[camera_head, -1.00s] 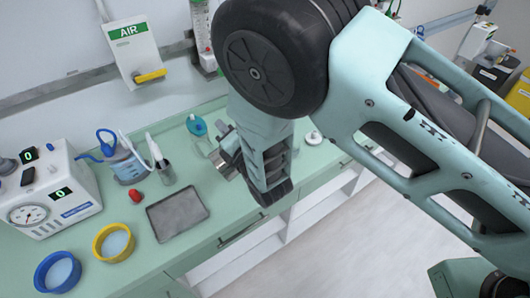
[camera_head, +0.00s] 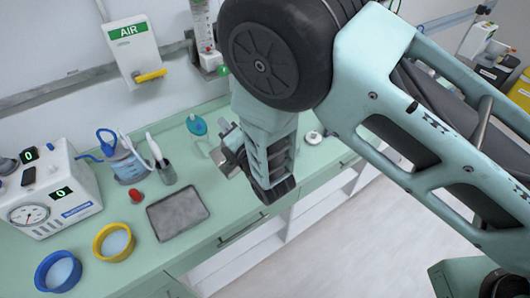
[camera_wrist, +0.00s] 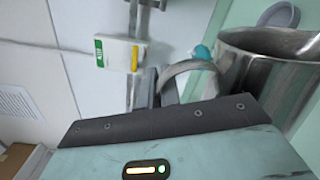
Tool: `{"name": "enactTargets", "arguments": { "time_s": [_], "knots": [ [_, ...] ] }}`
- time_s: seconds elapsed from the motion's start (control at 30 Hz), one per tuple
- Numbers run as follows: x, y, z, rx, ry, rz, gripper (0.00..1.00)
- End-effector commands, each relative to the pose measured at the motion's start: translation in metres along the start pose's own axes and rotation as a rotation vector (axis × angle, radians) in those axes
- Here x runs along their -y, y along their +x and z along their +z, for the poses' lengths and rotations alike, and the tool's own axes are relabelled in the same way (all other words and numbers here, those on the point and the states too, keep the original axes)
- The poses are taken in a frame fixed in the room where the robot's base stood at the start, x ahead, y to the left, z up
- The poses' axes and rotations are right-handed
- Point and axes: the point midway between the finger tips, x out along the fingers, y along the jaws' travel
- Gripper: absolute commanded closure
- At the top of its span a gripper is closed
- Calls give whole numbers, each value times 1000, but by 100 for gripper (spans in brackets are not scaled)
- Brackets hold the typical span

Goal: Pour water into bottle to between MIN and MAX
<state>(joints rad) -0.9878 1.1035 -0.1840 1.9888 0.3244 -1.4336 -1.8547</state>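A metal jug (camera_head: 234,158) is at the end of my arm in the head view, partly hidden by my wrist. The wrist view shows its rim and wall (camera_wrist: 240,62) and its loop handle close in front of my gripper (camera_wrist: 165,100). My gripper appears shut on the jug and holds it over the counter; the fingertips are hidden. A small bottle with a teal top (camera_head: 196,124) stands on the counter left of the jug, and its teal top shows beyond the jug in the wrist view (camera_wrist: 202,52). MIN and MAX marks and any water are not readable.
The green counter (camera_head: 130,195) holds a grey tray (camera_head: 178,213), yellow (camera_head: 114,243) and blue (camera_head: 58,271) bowls, a blue-handled container (camera_head: 128,165), a red item and a gauge machine (camera_head: 48,193). A wall flowmeter (camera_head: 202,28) hangs behind. A white round piece (camera_head: 314,137) lies right of my wrist.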

Motion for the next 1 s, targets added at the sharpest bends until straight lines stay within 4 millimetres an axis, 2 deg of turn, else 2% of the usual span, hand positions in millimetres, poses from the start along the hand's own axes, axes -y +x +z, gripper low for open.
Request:
{"name": "enactTargets", "arguments": {
  "time_s": [0.07,0.2,0.23,0.37,0.63,1.0],
  "knots": [
    [-1,0,-1,1,-3,3,100],
    [14,0,-37,1,-195,7,100],
    [16,0,-41,4,-236,6,100],
    [14,1,-41,14,-299,1,100],
    [24,1,-57,17,-422,-1,100],
    [24,2,-57,19,-442,-2,100]
  ]
}}
